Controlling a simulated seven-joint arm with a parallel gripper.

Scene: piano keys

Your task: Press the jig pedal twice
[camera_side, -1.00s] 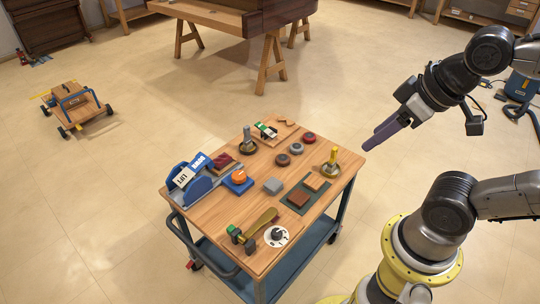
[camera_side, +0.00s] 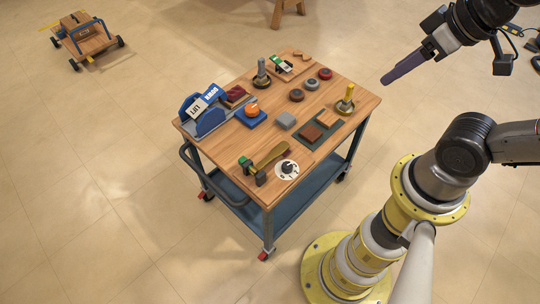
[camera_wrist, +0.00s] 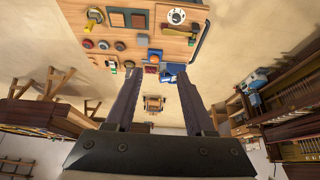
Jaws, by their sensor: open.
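A curved olive-brown lever (camera_side: 270,156) with a green and dark block at its left end lies near the front edge of the wooden cart top; it looks most like the pedal, though no label on it is readable. My gripper (camera_side: 385,80) hangs in the air beyond the cart's right edge in the side view, well apart from the lever. In the wrist view my gripper (camera_wrist: 157,75) shows two long dark fingers spread apart, with nothing between them. Whether the lever is up or down cannot be told.
The cart top (camera_side: 223,143) also holds a white dial (camera_side: 287,170), an orange button on a blue base (camera_side: 252,110), a blue lift block (camera_side: 207,112), a grey block (camera_side: 287,120), round knobs and upright posts, including a yellow one (camera_side: 346,100).

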